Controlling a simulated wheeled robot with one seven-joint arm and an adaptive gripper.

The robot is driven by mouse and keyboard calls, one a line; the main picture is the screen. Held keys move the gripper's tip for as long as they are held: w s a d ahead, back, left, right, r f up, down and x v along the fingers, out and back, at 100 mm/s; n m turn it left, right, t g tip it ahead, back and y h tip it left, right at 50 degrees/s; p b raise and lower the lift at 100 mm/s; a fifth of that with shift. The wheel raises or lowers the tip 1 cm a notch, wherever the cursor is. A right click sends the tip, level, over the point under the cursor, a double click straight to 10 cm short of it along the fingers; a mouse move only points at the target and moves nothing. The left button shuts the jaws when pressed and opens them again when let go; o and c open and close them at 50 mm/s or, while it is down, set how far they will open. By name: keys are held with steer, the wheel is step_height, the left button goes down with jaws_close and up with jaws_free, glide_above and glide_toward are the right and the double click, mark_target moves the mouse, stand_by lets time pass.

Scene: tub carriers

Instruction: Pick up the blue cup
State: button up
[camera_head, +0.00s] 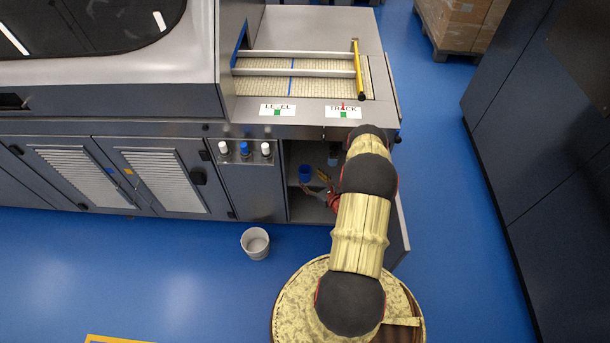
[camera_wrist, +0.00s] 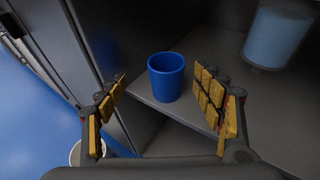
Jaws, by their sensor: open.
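The blue cup (camera_wrist: 166,84) stands upright on a grey shelf (camera_wrist: 190,117) inside an open cabinet. In the head view the blue cup (camera_head: 305,173) shows small in the cabinet opening, left of my arm. My gripper (camera_wrist: 160,95) is open, with its yellow-padded fingers apart on the left and right of the picture. The cup appears between and beyond the fingertips, with no contact visible. In the head view my gripper (camera_head: 322,190) reaches into the cabinet and is partly hidden by my arm.
The cabinet's left wall (camera_wrist: 98,60) is close to the left finger. A white bucket (camera_head: 255,243) stands on the blue floor outside. A machine with a conveyor (camera_head: 270,88) is above.

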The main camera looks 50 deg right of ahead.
mark_target(302, 167)
steer(key=x, duration=0.2)
steer(key=b+x, duration=0.1)
steer(key=x, duration=0.2)
steer(key=d+x, duration=0.1)
steer(key=x, duration=0.2)
steer(key=shift+s+r+b, duration=0.15)
steer(key=shift+b, duration=0.2)
steer(key=c, duration=0.3)
steer(key=c, duration=1)
steer(key=shift+r, duration=0.1)
